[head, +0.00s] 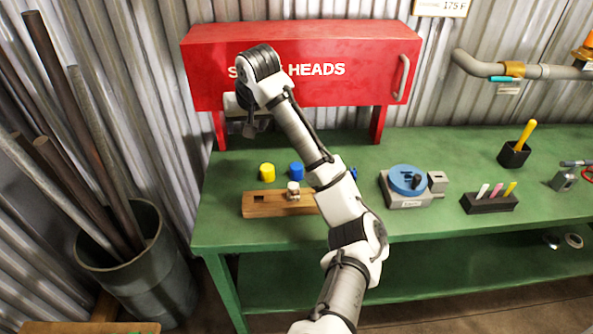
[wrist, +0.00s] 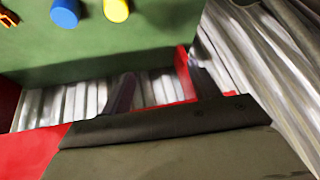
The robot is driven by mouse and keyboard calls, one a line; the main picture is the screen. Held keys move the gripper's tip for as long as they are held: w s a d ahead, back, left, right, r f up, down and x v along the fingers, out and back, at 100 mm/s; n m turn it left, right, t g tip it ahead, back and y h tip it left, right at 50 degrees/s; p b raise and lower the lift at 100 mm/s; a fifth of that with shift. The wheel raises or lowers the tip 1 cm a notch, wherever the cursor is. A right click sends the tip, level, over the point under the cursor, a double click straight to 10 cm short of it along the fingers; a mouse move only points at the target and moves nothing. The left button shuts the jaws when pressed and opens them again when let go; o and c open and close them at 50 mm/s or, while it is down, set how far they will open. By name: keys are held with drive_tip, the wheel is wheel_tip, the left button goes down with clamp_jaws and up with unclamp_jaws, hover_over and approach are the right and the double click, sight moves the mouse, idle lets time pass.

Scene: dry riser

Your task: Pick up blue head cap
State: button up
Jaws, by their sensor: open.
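The blue head cap (head: 296,171) stands on the green bench, right of a yellow cap (head: 267,171) and behind a wooden block (head: 260,205). In the wrist view the blue cap (wrist: 65,13) is at the top edge, beside the yellow cap (wrist: 116,10). Another blue item (head: 354,173) is partly hidden behind my arm. My gripper (head: 249,129) is raised in front of the red cabinet, behind and above the caps. In the wrist view my gripper (wrist: 160,90) has its fingers apart with nothing between them.
The red cabinet (head: 220,75) stands at the back of the green bench (head: 230,230). A small pale fitting (head: 293,190) sits on the wooden block. To the right are a blue round-topped vise (head: 407,180) and a black marker holder (head: 489,202). A bin of pipes (head: 150,260) stands left.

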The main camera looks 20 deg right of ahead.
drive_tip(key=s+d+f+m+g+h, duration=0.1)
drive_tip(key=s+d+m+g, duration=0.4)
drive_tip(key=d, duration=0.6)
drive_tip(key=n+t, duration=0.1)
drive_tip(key=n, duration=0.1)
hover_over(296, 166)
drive_tip(key=s, duration=0.1)
wheel_tip(296, 166, down, 7)
drive_tip(key=shift+s+d+f, duration=0.1)
drive_tip(key=shift+f, duration=0.05)
drive_tip(key=shift+w+f+p, duration=0.2)
drive_tip(key=shift+f+p, duration=0.2)
drive_tip(key=shift+f, duration=0.65)
drive_tip(key=shift+w+f+p, duration=0.25)
drive_tip(key=shift+f+p, duration=0.1)
drive_tip(key=shift+f, duration=0.7)
drive_tip(key=shift+w+f+p, duration=0.2)
drive_tip(key=shift+f+p, duration=0.2)
drive_tip(key=shift+f, duration=0.65)
drive_tip(key=c, duration=1)
drive_tip(key=shift+c, duration=0.2)
drive_tip(key=shift+r, duration=0.15)
